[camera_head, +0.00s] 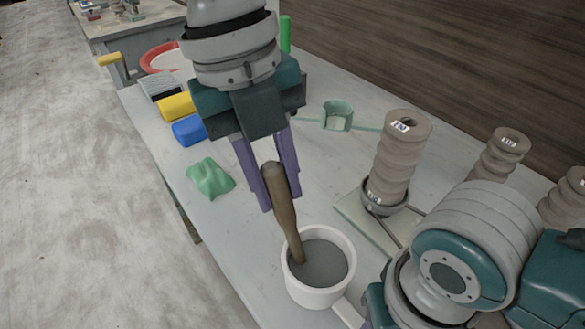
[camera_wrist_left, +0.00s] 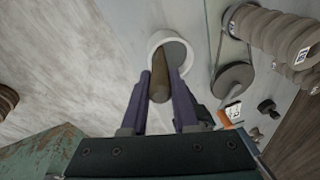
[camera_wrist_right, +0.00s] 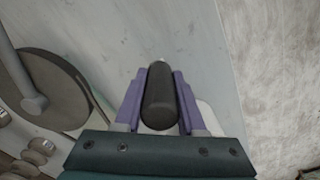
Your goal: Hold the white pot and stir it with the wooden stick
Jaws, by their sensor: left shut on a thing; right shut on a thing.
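The white pot (camera_head: 344,240) stands on the table near the bottom middle of the head view, with grey contents inside. My left gripper (camera_head: 281,202) is above it, its purple fingers shut on the wooden stick (camera_head: 285,220). The stick leans slightly, its lower end in the pot's grey contents. The left wrist view also shows the stick (camera_wrist_left: 159,80) between the fingers and the pot's rim (camera_wrist_left: 160,38) beyond. My right gripper (camera_wrist_right: 158,78) is shut on the pot's handle (camera_wrist_right: 160,100), which looks dark there. In the head view my right arm mostly hides that grip.
A green lump (camera_head: 209,178), a blue block (camera_head: 189,130) and a yellow block (camera_head: 176,107) lie left. A green cup-shaped piece (camera_head: 337,116) is behind. The table's left edge is close to the pot.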

